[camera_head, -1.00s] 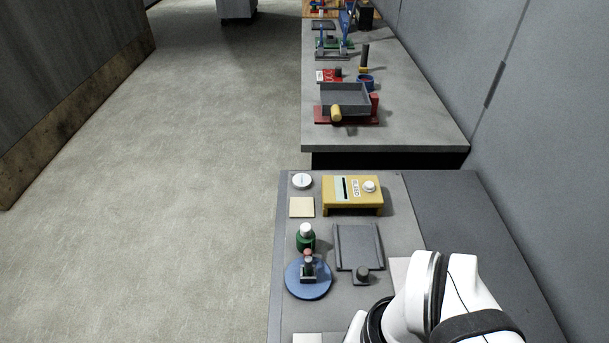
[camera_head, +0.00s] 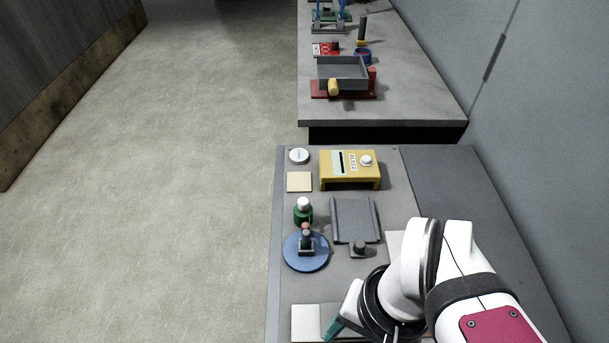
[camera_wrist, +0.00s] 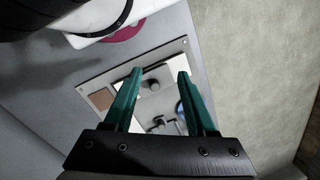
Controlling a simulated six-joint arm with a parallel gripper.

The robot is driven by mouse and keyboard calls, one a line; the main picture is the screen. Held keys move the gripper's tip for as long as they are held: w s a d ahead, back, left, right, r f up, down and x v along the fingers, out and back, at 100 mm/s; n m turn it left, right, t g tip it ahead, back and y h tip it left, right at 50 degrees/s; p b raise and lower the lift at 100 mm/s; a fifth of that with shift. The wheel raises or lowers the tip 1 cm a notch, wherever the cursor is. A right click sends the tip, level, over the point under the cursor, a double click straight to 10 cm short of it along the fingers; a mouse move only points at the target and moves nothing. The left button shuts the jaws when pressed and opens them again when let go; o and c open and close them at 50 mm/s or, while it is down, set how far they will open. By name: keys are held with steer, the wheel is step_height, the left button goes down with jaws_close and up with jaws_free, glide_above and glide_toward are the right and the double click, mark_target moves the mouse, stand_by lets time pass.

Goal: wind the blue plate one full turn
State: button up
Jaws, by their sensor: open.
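The blue plate (camera_head: 294,257) is a flat round disc on the near grey bench, at its left side in the head view. A dark upright post or handle (camera_head: 306,242) with a reddish top stands on the plate. My gripper (camera_wrist: 160,72) is open and empty, with its two teal fingers spread apart in the wrist view. In the head view only a teal fingertip shows, to the right of the plate and nearer to me, apart from it. A sliver of blue (camera_wrist: 181,112) beside the right finger in the wrist view may be the plate, mostly hidden.
A green bottle (camera_head: 303,215) with a white cap stands just behind the plate. A grey tray (camera_head: 354,220) and a dark knob (camera_head: 360,249) are to its right. A yellow box (camera_head: 350,170) stands farther back. Open floor (camera_head: 190,200) lies left of the bench.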

steer(key=w+r+n, duration=0.2)
steer(key=w, duration=0.5)
steer(key=n+h, duration=0.2)
steer(key=n, duration=0.5)
glide_above(306, 225)
step_height(306, 225, down, 6)
step_height(306, 225, down, 14)
steer(key=shift+f, duration=0.6)
jaws_close()
